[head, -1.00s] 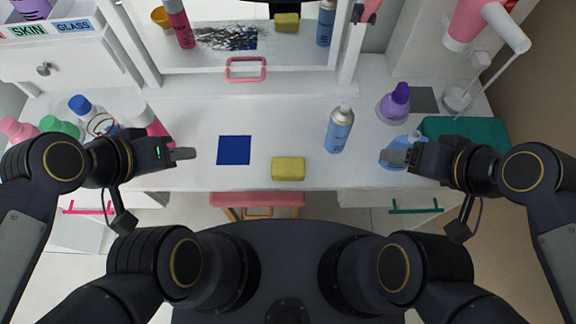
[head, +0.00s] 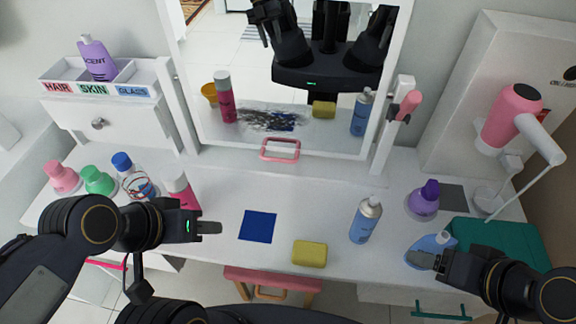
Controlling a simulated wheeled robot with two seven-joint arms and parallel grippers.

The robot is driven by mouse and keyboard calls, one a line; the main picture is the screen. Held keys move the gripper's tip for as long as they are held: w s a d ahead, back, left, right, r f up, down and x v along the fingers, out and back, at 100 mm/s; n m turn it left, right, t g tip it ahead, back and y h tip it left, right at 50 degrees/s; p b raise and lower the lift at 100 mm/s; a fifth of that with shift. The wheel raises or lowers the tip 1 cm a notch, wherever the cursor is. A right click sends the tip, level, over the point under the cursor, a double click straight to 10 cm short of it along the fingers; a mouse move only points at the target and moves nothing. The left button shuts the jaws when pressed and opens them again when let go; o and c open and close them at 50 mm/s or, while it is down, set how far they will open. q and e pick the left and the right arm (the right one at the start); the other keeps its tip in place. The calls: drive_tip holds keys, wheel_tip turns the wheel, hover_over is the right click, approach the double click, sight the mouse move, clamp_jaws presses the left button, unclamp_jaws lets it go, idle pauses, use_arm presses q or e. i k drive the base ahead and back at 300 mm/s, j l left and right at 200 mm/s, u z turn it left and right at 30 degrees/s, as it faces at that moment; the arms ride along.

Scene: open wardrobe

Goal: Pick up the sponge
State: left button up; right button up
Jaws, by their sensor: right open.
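The yellow sponge (head: 309,253) lies flat near the front edge of the white table, right of a blue square (head: 258,226). Nothing is touching it. My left gripper (head: 218,228) is left of the blue square, apart from the sponge; its fingers are seen edge-on, so their opening cannot be told. My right gripper (head: 424,260) is open, well to the right of the sponge. Its fingertips overlap a light blue bottle (head: 442,239) in the picture; contact cannot be told.
A blue spray can (head: 366,220) stands between sponge and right gripper. A purple bottle (head: 423,201) and teal mat (head: 510,250) are at the right. Several bottles stand left, including a pink one (head: 180,190). A smudged mirror (head: 290,75) with pink handle (head: 280,150) stands behind.

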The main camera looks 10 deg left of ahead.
sight(305, 253)
drive_tip(key=k+j, duration=0.15)
drive_tip(key=j, duration=0.25)
drive_tip(key=k+j, duration=0.15)
drive_tip(key=j, duration=0.2)
drive_tip(key=k+j, duration=0.15)
drive_tip(key=j, duration=0.25)
drive_tip(key=k+j, duration=0.1)
drive_tip(key=j, duration=0.3)
drive_tip(key=z, duration=0.85)
drive_tip(key=k+j+z, duration=0.1)
drive_tip(key=z, duration=1.25)
drive_tip(key=k+l, duration=0.05)
